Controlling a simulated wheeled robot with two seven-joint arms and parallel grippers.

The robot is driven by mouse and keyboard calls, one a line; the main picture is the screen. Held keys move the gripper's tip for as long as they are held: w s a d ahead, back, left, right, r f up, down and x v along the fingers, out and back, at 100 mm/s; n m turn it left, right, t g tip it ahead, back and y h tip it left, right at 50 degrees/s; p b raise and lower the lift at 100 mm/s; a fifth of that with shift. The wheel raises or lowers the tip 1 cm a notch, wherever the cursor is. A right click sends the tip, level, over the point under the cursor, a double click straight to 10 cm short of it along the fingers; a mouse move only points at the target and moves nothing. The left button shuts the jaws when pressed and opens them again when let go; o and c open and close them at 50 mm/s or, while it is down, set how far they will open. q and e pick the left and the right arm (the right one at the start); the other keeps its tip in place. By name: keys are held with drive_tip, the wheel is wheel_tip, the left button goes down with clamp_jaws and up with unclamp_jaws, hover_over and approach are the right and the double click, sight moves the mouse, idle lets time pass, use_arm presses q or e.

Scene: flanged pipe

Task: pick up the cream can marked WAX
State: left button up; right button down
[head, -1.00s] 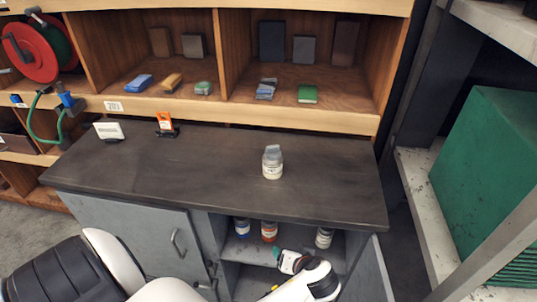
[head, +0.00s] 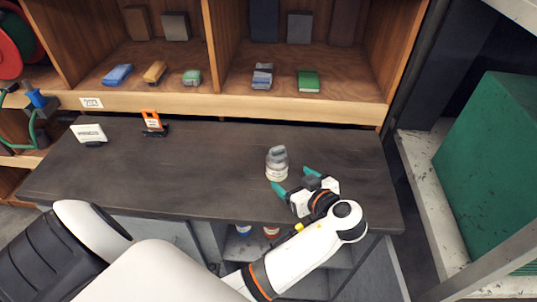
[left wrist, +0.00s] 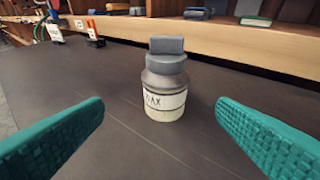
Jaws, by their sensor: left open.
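The cream can marked WAX (head: 277,165) stands upright on the dark bench top. It has a grey lid with a raised grip and a pale label; "AX" reads clearly in the left wrist view (left wrist: 165,103). My left gripper (head: 294,181) is just in front of it and to its right in the head view, its teal fingers open and pointing towards it. In the left wrist view the can stands beyond and between the two fingers (left wrist: 160,135), touching neither. My right gripper is not in view.
A white card (head: 89,133) and an orange-and-black item (head: 152,123) stand at the bench's left. Behind is a wooden shelf (head: 350,108) with sponges and boxes. Blue (head: 243,230) and red (head: 270,232) cans sit below the bench. The bench around the can is clear.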

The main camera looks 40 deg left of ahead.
sight(283, 168)
use_arm(q)
drive_tip(key=shift+r+p+x, duration=0.25)
drive_tip(key=shift+p+x, duration=0.4)
drive_tip(key=shift+x, duration=0.5)
drive_tip(key=p+x, duration=0.1)
drive_tip(key=x, duration=0.1)
drive_tip(key=shift+w+a+f, duration=0.15)
drive_tip(key=shift+a+f, duration=0.1)
drive_tip(key=shift+w+a+f, duration=0.15)
drive_tip(key=shift+a, duration=0.15)
drive_tip(key=p+x, duration=0.1)
drive_tip(key=x, duration=0.1)
drive_tip(key=p+x, duration=0.1)
drive_tip(key=x, duration=0.1)
drive_tip(key=shift+w+p, duration=0.3)
drive_tip(key=shift+w, duration=0.05)
drive_tip(key=shift+w+a+f, duration=0.15)
drive_tip(key=shift+a+f, duration=0.15)
drive_tip(key=shift+a, duration=0.05)
drive_tip(key=shift+d, duration=0.1)
drive_tip(key=c, duration=0.9)
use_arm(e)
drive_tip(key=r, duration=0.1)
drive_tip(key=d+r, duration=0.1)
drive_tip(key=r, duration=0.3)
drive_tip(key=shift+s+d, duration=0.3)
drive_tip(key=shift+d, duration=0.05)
